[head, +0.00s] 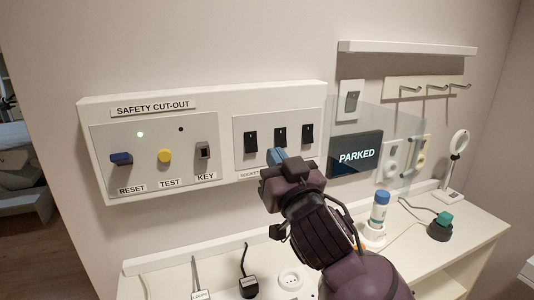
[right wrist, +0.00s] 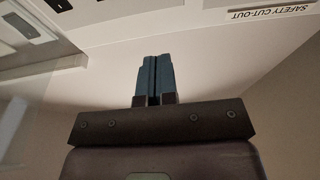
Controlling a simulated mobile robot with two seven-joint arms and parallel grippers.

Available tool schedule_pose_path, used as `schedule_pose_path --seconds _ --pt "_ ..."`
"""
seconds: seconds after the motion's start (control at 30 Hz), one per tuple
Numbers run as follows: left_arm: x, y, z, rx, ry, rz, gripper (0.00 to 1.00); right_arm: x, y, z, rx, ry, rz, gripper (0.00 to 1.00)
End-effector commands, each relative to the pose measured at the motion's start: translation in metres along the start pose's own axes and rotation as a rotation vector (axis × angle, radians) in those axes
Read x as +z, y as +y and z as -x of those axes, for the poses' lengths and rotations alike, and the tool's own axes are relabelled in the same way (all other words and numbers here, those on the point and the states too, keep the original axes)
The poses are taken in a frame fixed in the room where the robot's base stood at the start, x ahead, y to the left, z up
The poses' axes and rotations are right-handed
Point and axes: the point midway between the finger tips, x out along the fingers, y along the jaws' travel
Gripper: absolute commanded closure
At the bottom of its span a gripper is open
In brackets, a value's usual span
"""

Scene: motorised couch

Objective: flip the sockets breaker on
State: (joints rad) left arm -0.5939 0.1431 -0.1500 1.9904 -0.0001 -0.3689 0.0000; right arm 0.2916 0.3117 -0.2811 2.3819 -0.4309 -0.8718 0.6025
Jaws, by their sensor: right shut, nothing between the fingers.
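Three black breaker switches sit in a row on the white panel (head: 243,125): a left one (head: 251,141), a middle one (head: 280,137) and a right one (head: 307,133). A partly covered label beginning "SOCKET" (head: 250,175) is under the left breaker. I cannot tell which way each is flipped. My right gripper (head: 277,156) is shut and empty, its blue fingertips just below the middle breaker in the head view. Contact cannot be told. The shut fingers also show in the right wrist view (right wrist: 154,78). The other breaker labels are hidden behind the gripper. My left gripper is not in view.
The safety cut-out panel (head: 184,182) with reset, test and key controls is left of the breakers. A "PARKED" display (head: 356,155) and a clear pane (head: 375,118) are to the right. Below, a shelf (head: 455,240) holds a blue-capped bottle (head: 380,208) and plugs.

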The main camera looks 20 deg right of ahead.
Motion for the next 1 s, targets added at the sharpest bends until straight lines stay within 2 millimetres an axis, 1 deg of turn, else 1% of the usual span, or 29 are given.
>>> schedule_pose_path --seconds 0.1,0.23,0.37,0.6,0.77,0.87,0.97,1.0 --pt "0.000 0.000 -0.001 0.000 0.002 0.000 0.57 -0.004 0.000 0.013 0.000 -0.001 -0.001 1.00" --pt "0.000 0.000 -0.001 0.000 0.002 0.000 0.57 -0.006 0.000 0.019 0.000 0.000 -0.001 1.00" --pt "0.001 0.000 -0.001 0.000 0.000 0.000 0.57 -0.007 0.000 0.020 0.000 0.000 0.000 1.00" --pt "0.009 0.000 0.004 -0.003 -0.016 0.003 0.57 -0.007 0.000 0.020 0.000 0.000 0.000 1.00" --pt "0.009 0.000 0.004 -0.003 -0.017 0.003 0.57 -0.006 0.000 0.020 0.001 -0.002 0.000 1.00" --pt "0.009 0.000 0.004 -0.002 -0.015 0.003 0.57 0.003 0.004 0.023 0.011 -0.035 0.003 1.00" --pt "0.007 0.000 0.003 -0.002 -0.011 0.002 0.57 0.030 0.014 0.034 0.040 -0.130 0.012 1.00" --pt "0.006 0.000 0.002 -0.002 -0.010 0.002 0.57 0.046 0.020 0.041 0.056 -0.185 0.017 1.00"
